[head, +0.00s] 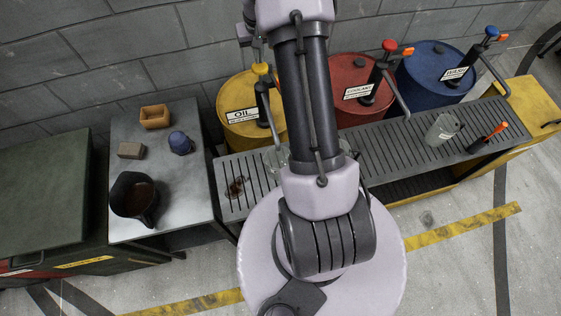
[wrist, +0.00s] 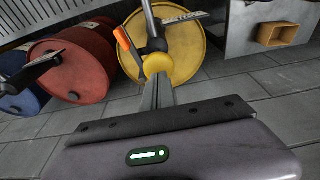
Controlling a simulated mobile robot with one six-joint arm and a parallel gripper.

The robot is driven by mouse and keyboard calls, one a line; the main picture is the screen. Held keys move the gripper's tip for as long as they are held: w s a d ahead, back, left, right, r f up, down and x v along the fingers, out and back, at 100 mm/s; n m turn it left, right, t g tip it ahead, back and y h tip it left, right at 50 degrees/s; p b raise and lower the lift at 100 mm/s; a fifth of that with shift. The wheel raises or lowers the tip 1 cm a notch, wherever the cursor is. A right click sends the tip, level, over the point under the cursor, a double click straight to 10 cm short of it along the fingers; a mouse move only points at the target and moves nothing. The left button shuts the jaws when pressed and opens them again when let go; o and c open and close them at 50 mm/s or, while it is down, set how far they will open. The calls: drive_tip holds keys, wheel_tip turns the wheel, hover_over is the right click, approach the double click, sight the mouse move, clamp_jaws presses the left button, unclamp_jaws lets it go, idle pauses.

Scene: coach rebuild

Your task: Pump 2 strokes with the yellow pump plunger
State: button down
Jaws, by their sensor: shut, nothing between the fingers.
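The yellow pump plunger (head: 260,69) stands on top of the yellow OIL drum (head: 238,104), left of my arm in the head view. In the wrist view the plunger's round yellow knob (wrist: 157,65) is right at the tips of my gripper (wrist: 158,84), with the yellow drum (wrist: 182,48) behind it. My gripper is shut with nothing between its fingers. The fingertips overlap the knob's lower edge in the picture; I cannot tell whether they touch.
Red COOLANT (head: 349,88) and blue WASH (head: 437,72) drums with pumps stand right of the yellow one. A clear jug (head: 442,128) stands on the slotted grating (head: 400,142); another clear vessel is partly behind my arm. A side table (head: 187,210) at left holds a dark mug (head: 131,196).

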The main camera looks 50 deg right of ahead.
sight(260, 67)
drive_tip(key=shift+s+f+b, duration=0.1)
drive_tip(key=shift+f+b, duration=2.2)
drive_tip(key=shift+f, duration=1.1)
drive_tip(key=shift+r+p, duration=2.2)
drive_tip(key=shift+r, duration=1.45)
drive_tip(key=shift+f, duration=0.1)
drive_tip(key=shift+f, duration=0.1)
drive_tip(key=shift+f+b, duration=2.65)
drive_tip(key=shift+f, duration=0.8)
drive_tip(key=shift+r, duration=0.1)
